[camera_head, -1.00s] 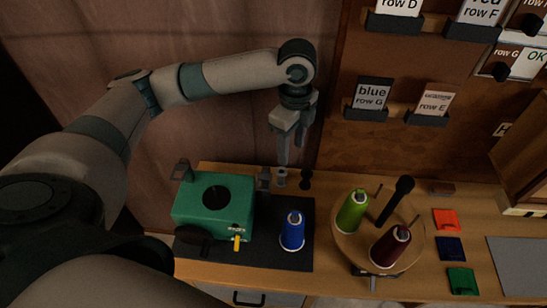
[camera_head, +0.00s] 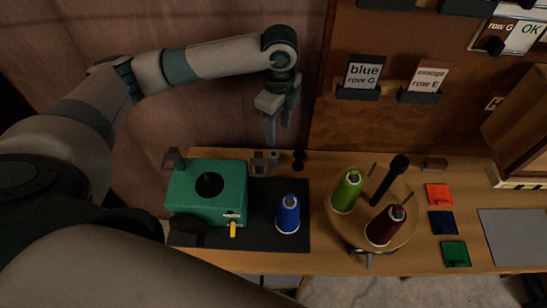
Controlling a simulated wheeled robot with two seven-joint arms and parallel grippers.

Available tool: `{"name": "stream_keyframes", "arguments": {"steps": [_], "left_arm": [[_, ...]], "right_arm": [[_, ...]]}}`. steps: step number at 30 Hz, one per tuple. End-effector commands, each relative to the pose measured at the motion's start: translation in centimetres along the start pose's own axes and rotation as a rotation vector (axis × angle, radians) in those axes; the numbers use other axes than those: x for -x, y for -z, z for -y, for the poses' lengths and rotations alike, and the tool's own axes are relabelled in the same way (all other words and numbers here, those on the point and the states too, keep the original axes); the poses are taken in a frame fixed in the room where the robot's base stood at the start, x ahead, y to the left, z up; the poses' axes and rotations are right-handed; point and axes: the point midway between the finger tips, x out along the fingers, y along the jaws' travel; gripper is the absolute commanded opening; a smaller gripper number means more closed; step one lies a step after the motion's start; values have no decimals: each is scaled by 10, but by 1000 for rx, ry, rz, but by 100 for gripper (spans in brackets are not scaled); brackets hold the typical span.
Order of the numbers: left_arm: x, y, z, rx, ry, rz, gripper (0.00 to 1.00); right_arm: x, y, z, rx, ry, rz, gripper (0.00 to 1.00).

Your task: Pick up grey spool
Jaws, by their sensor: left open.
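My right gripper is not in view.
A green machine (camera_head: 207,188) and a blue spool (camera_head: 288,214) stand on a dark mat (camera_head: 268,241). A round wooden stand (camera_head: 402,226) holds green and dark red spools. Coloured squares and a grey mat (camera_head: 515,237) lie at the right. Card holders hang on the back wall.

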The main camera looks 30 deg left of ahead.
Motion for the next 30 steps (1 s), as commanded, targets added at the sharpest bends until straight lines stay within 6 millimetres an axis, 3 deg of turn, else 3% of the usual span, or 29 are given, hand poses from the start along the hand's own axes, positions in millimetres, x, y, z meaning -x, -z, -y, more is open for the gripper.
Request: {"name": "stream_keyframes", "arguments": {"steps": [15,30], "left_arm": [[-84,0,-1,0,-2,0,48],[-93,-1,-1,0,0,0,48]], "right_arm": [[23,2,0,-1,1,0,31],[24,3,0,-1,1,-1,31]]}}
